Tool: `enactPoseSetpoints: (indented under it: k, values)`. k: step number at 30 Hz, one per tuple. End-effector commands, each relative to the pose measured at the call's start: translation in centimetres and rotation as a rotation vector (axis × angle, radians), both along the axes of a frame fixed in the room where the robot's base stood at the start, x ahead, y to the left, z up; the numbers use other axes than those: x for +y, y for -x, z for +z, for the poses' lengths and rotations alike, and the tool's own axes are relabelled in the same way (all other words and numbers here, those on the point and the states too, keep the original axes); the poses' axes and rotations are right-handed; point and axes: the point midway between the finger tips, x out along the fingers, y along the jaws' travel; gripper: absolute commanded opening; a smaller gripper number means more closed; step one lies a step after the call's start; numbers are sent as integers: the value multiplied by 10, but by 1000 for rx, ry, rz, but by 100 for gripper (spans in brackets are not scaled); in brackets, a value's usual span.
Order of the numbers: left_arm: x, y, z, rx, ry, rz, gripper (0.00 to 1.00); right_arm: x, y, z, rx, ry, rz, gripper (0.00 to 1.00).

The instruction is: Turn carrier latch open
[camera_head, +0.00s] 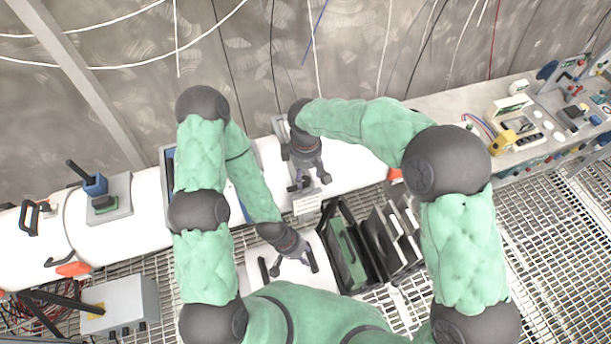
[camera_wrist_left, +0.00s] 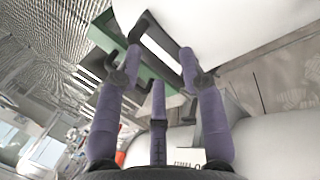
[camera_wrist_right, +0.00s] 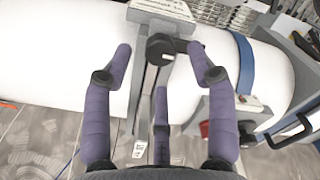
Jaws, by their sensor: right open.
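In the right wrist view, a black knob-like latch (camera_wrist_right: 162,46) sits on a grey metal bracket (camera_wrist_right: 150,80) across the white tube. My right gripper (camera_wrist_right: 160,52) is open, with two fingers on either side of the latch and the third below it. I cannot tell whether they touch it. In the head view, my right gripper (camera_head: 309,183) is over the tube and hides most of the latch. My left gripper (camera_head: 290,266) is open and empty in front of the tube; its spread fingers (camera_wrist_left: 161,52) show near a green and black case in its wrist view.
The white tube (camera_head: 145,212) runs along the wall. An open case with a green panel (camera_head: 347,252) stands below my right arm. A grey box (camera_head: 120,304) is at lower left, and a cluttered bench (camera_head: 465,106) at right.

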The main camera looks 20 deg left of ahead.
Motion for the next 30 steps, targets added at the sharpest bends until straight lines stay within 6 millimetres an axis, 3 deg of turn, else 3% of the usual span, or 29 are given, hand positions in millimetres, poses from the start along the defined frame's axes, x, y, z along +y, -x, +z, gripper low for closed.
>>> enactPoseSetpoints:
  k: [6,13,18,30]
  values:
    - [0,0,0,0,0,0,40,1,-1,47,-5,-3,1,58]
    - [0,0,0,0,0,0,40,1,-1,79,-1,-2,0,58]
    - [0,0,0,0,0,0,40,1,0,88,0,-1,1,58]
    - [0,0,0,0,0,0,40,0,0,89,0,0,1,58]
